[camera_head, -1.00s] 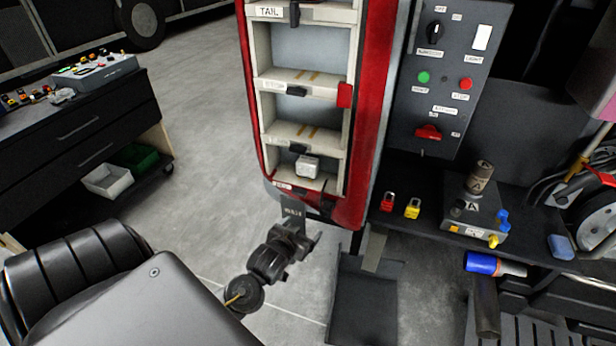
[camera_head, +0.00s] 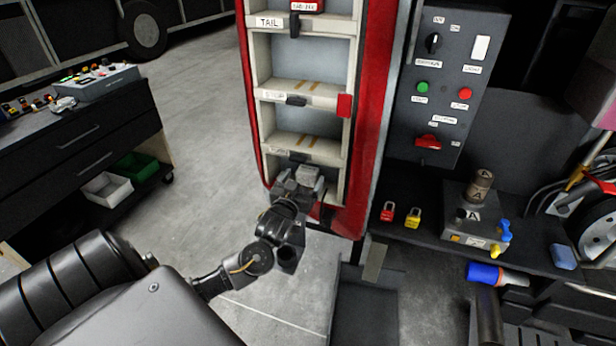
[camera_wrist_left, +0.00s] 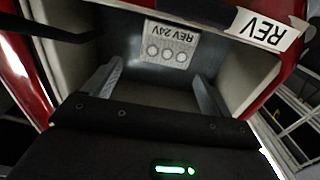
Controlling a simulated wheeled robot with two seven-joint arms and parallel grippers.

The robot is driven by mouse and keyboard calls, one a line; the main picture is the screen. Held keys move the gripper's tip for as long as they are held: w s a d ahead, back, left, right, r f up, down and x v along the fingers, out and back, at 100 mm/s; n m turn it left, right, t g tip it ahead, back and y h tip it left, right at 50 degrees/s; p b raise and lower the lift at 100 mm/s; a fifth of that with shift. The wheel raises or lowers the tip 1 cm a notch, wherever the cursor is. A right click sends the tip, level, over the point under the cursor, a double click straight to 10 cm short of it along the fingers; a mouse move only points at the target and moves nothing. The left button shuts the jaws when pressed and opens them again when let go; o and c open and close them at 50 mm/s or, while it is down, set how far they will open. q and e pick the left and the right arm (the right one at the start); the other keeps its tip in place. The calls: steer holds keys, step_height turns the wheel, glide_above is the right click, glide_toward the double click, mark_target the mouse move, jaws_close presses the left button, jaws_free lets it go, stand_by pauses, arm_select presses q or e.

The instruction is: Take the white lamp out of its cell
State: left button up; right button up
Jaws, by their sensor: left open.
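The white lamp (camera_head: 306,173) sits in the lowest visible cell of the red-edged tall rack (camera_head: 371,130). It is partly hidden by my left gripper (camera_head: 301,184), which is open at the mouth of that cell with its fingers either side of the lamp. In the left wrist view, the open fingers (camera_wrist_left: 157,88) reach into the cell marked REV. A pale plate (camera_wrist_left: 172,45) reading "REV 24V", with three round marks, shows between and beyond them. I cannot tell whether the fingers touch the lamp. My right gripper is not in view.
The cells above have shelf edges with dark tabs (camera_head: 296,100) and a red block (camera_head: 344,105). A control panel (camera_head: 440,85) stands to the right, above a bench with red and yellow padlocks (camera_head: 413,217). A drawer cabinet (camera_head: 85,135) is at left. The floor between is clear.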

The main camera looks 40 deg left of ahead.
mark_target(305, 175)
arm_select(q)
steer(key=shift+a+f+p+x, duration=0.1)
steer(key=shift+p+x, duration=0.1)
steer(key=shift+x, duration=0.65)
steer(key=shift+a+f+p+x, duration=0.1)
steer(key=shift+f+p+x, duration=0.05)
steer(key=shift+x, duration=0.75)
steer(key=shift+f+p+x, duration=0.1)
steer(key=shift+p+x, duration=0.1)
steer(key=shift+x, duration=0.65)
steer(key=shift+s, duration=0.1)
steer(key=c, duration=1.1)
